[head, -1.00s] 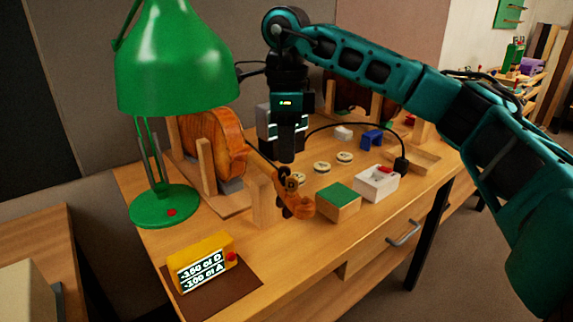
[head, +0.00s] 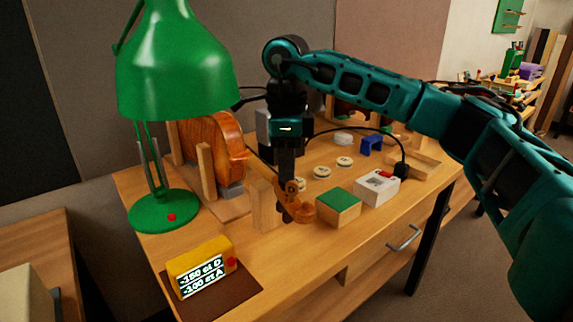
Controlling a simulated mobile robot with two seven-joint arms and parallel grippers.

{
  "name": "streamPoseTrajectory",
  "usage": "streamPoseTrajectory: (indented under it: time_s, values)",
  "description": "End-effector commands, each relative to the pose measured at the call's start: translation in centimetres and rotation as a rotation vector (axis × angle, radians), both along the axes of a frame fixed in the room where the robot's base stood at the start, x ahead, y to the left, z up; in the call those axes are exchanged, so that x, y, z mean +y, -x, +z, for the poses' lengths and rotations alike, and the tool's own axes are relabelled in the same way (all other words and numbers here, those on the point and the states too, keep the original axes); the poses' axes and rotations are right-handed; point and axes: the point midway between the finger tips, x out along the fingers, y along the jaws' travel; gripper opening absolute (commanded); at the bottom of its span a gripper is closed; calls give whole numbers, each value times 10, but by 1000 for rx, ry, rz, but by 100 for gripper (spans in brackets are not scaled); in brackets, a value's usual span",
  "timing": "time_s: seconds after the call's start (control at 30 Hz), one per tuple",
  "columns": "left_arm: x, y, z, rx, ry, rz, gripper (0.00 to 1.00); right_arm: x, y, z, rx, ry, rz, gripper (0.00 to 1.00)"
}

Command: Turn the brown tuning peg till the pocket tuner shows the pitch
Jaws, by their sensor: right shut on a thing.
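The violin (head: 213,146) stands on its side in a wooden cradle, with its neck reaching toward the front right. Its pegbox and scroll (head: 301,211) are past a wooden post (head: 262,204). My right gripper (head: 287,210) points down at the pegbox, its dark fingers shut on the brown tuning peg, which they largely hide. The yellow pocket tuner (head: 201,266) sits at the front left with two lit lines; the lower reads about -100 ct A, the upper one, ending in D, is hard to read. My left gripper is not in view.
A green lamp (head: 165,213) stands at the left. Right of the scroll are a green-topped box (head: 339,206), a white box with a red part (head: 377,189), round tins (head: 322,172) and a blue stand (head: 371,144). The tuner lies on a brown mat (head: 235,299).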

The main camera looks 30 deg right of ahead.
Motion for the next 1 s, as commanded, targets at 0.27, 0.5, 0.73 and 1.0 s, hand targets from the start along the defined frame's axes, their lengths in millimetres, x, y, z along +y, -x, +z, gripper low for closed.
streamPoseTrajectory:
  time_s: [0.27,0.5,0.73,1.0]
  values:
    - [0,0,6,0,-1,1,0,1,0,2,1,-1,-108,0]
    - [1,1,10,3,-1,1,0,1,0,1,-1,-1,-248,0]
    - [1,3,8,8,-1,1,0,1,0,1,-1,0,-255,0]
    - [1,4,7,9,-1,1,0,1,0,1,-1,0,-253,22]
